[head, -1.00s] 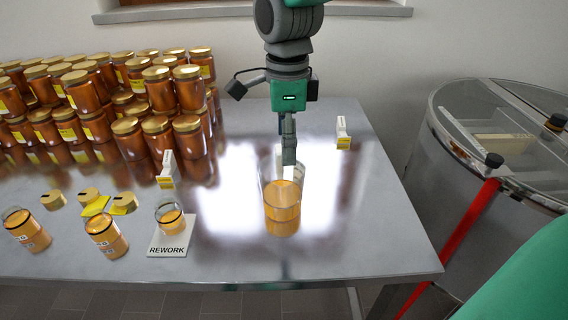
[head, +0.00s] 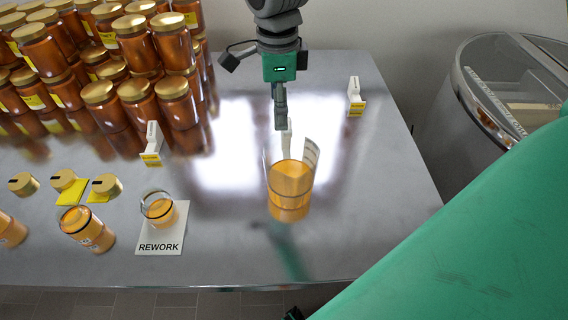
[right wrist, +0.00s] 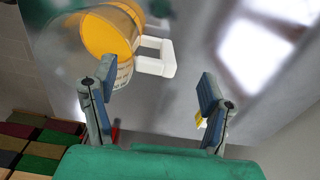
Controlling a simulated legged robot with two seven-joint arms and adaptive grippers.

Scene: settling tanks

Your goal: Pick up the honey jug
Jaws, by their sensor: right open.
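The honey jug (head: 290,188) is a clear vessel partly filled with orange honey, upright near the front of the metal table. In the right wrist view the jug (right wrist: 108,35) sits at upper left, with its white handle (right wrist: 165,60) pointing right and printing on its side. My right gripper (head: 280,118) hangs fingers down above and behind the jug, apart from it. In the head view its fingers line up edge-on. In the right wrist view the right gripper (right wrist: 155,85) is open and empty, with the handle beyond its fingertips. My left gripper is not in view.
Stacked honey jars (head: 135,90) fill the table's back left. A jar (head: 160,210) stands on the REWORK card (head: 160,245); open jars (head: 85,228) and gold lids (head: 105,186) lie left. Small signs (head: 152,143) (head: 356,95) stand on the table. A steel tank (head: 480,110) is right.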

